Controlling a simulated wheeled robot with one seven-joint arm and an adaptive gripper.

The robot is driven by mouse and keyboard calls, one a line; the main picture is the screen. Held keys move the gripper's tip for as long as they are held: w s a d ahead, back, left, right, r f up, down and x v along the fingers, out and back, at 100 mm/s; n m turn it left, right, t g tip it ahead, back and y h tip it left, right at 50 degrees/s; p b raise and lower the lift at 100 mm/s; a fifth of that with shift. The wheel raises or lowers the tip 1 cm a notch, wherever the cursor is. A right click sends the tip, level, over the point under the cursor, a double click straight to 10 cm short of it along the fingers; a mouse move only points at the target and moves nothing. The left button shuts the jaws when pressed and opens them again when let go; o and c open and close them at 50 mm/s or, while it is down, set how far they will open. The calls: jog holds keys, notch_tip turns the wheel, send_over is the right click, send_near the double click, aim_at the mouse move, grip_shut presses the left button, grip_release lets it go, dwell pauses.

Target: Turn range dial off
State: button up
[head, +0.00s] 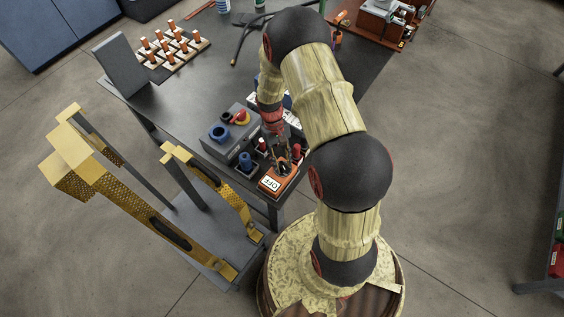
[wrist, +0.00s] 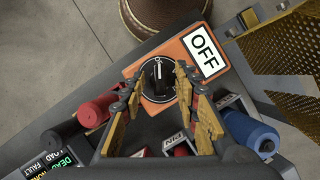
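The range dial (wrist: 157,79) is a round black knob with a white pointer mark, set in an orange panel (wrist: 146,69). A white OFF label (wrist: 205,50) is on the panel to the right of the dial in the wrist view. The orange panel (head: 290,184) and the OFF label (head: 271,182) also show at the table's near corner in the head view. My gripper (wrist: 158,73) is open, with one fingertip on each side of the dial. I cannot tell whether the fingers touch it. In the head view my gripper (head: 281,160) hides most of the dial.
Blue (wrist: 250,132) and red (wrist: 98,110) cylinders stand close by my fingers. A grey box (head: 228,137) with ring-shaped parts is left of the gripper in the head view. A yellow-posted cart (head: 150,215) stands beside the table. A peg board (head: 172,52) lies farther back.

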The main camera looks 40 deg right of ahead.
jog(key=v, duration=1.2)
dwell(0.4)
